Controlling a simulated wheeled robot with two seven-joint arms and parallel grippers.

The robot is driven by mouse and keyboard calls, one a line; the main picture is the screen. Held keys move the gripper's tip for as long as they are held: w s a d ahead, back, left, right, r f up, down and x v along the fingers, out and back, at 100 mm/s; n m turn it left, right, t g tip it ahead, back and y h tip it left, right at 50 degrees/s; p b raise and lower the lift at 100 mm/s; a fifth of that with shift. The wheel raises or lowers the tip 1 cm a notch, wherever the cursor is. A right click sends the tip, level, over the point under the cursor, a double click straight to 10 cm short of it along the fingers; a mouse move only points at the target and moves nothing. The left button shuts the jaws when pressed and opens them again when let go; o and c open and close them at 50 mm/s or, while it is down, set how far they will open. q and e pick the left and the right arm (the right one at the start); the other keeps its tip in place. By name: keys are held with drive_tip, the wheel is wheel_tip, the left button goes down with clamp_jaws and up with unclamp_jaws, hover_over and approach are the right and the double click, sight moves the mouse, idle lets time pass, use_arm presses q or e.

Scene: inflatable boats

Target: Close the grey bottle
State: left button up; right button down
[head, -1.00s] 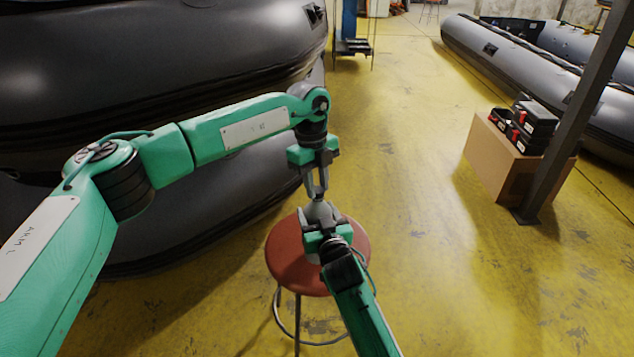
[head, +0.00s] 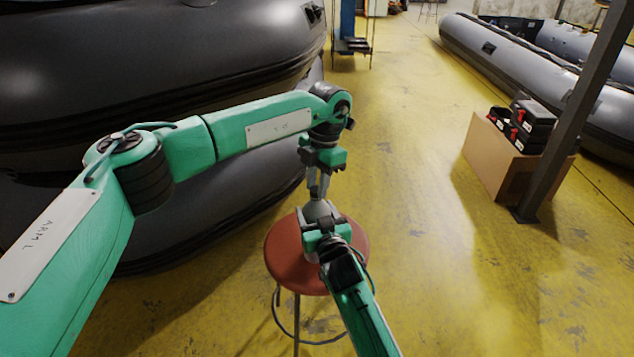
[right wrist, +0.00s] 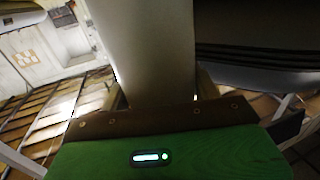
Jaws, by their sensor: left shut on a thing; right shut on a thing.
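The grey bottle (head: 318,209) stands over the red stool, its upper part showing between my two grippers in the head view. In the right wrist view its pale body (right wrist: 145,50) fills the space between the fingers. My right gripper (head: 323,226) is shut on the bottle's body from the near side. My left gripper (head: 317,192) points down from above, its fingers shut at the bottle's top. The cap between them is too small and hidden to make out. The bottle's lower part is hidden by my right gripper.
The round red stool (head: 283,262) stands on the yellow floor. Large dark inflatable boats (head: 150,60) are stacked close on the left. A cardboard box (head: 490,160) with black cases (head: 533,120) stands by a grey post (head: 575,110) at right. The floor between is clear.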

use_arm(q)
drive_tip(key=m, duration=0.5)
drive_tip(key=shift+t, duration=0.4)
drive_tip(key=m, duration=0.5)
drive_tip(key=shift+s+t, duration=0.1)
drive_tip(key=shift+t, duration=0.3)
drive_tip(key=m, duration=0.5)
drive_tip(key=shift+t, duration=0.4)
drive_tip(key=m, duration=0.6)
drive_tip(key=shift+s+a+m+h, duration=0.1)
drive_tip(key=shift+m+h, duration=0.2)
drive_tip(key=shift+h, duration=0.1)
drive_tip(key=m, duration=0.6)
drive_tip(key=shift+t+h, duration=0.3)
drive_tip(key=shift+h, duration=0.1)
drive_tip(key=m+h, duration=0.1)
drive_tip(key=m, duration=0.5)
drive_tip(key=shift+a+m, duration=0.1)
drive_tip(key=shift+m, duration=0.3)
drive_tip(key=o, duration=0.9)
drive_tip(key=shift+o, duration=0.2)
